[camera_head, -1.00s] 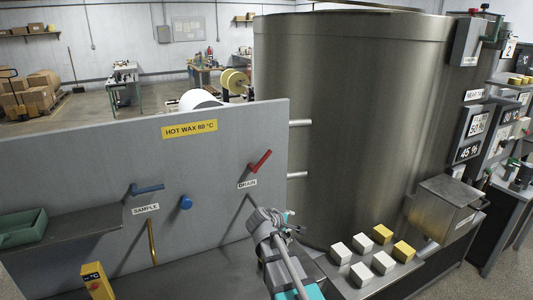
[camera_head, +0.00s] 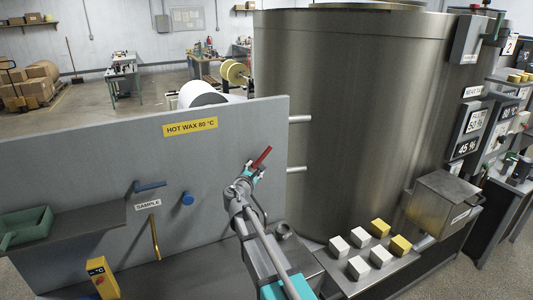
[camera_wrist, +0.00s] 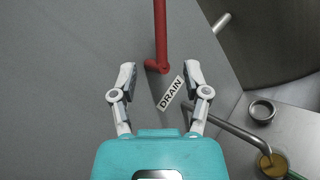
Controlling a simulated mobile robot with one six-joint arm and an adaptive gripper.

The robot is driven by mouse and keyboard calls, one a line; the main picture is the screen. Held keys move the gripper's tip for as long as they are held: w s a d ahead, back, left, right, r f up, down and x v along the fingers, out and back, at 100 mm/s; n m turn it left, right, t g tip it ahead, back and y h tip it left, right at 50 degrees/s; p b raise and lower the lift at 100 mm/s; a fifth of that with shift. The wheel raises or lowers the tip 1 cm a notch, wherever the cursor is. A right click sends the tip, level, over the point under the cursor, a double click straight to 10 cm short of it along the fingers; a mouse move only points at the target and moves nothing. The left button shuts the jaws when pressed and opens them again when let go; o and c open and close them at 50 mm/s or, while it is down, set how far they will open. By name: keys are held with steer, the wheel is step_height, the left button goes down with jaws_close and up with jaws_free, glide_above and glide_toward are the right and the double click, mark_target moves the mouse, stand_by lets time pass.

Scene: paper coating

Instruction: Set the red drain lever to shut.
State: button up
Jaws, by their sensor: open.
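The red drain lever (camera_head: 262,157) sits on the grey panel and slants up to the right in the head view. In the wrist view the lever (camera_wrist: 160,35) runs from the top edge down to its pivot end, just beyond my fingertips. My gripper (camera_head: 250,168) is at the lower end of the lever in the head view and hides the DRAIN label there. In the wrist view my gripper (camera_wrist: 159,77) is open, its fingers apart on either side of the line of the lever. The DRAIN label (camera_wrist: 172,93) shows between the fingers. I cannot tell whether they touch the lever.
A blue sample lever (camera_head: 150,186) and a blue knob (camera_head: 187,198) are on the panel to the left. The steel tank (camera_head: 350,120) stands right of the panel. Several white and yellow blocks sit on a tray at front right. A metal pipe (camera_wrist: 225,126) is close to my right finger.

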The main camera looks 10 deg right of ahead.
mark_target(265, 153)
steer(key=shift+w, duration=0.1)
steer(key=x, duration=1.3)
steer(key=shift+w+d, duration=0.2)
steer(key=shift+w, duration=0.05)
steer(key=shift+c, duration=0.2)
jaws_close()
